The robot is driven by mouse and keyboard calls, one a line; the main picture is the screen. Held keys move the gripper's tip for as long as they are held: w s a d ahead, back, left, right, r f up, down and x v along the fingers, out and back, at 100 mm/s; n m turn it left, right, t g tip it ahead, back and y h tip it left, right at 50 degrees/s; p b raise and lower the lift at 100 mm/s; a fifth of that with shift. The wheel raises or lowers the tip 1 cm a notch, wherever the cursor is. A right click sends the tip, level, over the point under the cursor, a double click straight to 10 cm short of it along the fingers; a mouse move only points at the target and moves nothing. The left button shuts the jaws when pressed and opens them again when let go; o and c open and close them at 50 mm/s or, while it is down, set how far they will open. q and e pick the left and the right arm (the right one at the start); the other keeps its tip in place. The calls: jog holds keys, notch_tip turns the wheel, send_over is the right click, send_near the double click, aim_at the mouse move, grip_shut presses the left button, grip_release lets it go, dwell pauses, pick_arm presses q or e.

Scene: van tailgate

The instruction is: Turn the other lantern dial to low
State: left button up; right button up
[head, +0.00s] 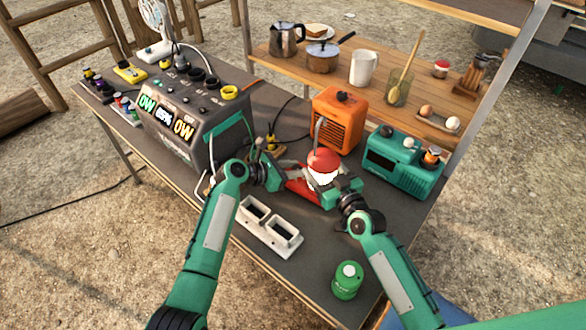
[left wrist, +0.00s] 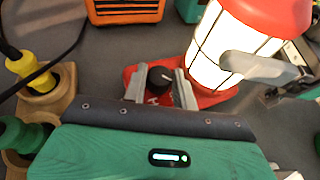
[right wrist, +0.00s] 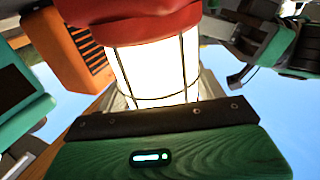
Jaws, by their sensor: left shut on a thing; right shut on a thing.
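A lantern (head: 323,163) with a red cap, lit white globe and red base stands upright on the dark table in the head view. A black dial (left wrist: 160,77) sits on its red base (left wrist: 205,98) in the left wrist view. My left gripper (left wrist: 161,90) is shut on this dial, one fingertip on each side. My right gripper (head: 336,186) is shut on the lantern's globe; one of its pale fingers (left wrist: 262,70) crosses the globe in the left wrist view. The globe (right wrist: 155,72) fills the middle of the right wrist view. The dial's setting cannot be read.
An orange heater (head: 338,120) and a teal radio-like box (head: 402,160) stand behind and right. A power station (head: 195,120) is at left. A white two-hole holder (head: 268,228) and a green canister (head: 347,281) are in front. Plugs (left wrist: 30,70) sit beside my left gripper.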

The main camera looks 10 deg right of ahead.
pick_arm(q)
jog(key=shift+w+m+g+h, duration=0.15)
jog(key=shift+m+g+h, duration=0.45)
jog(key=shift+m+g, duration=0.65)
jog(key=o, duration=0.7)
jog(key=v, duration=1.2)
jog(key=shift+r, duration=0.1)
pick_arm(e)
jog(key=o, duration=1.5)
jog(key=shift+s, duration=0.1)
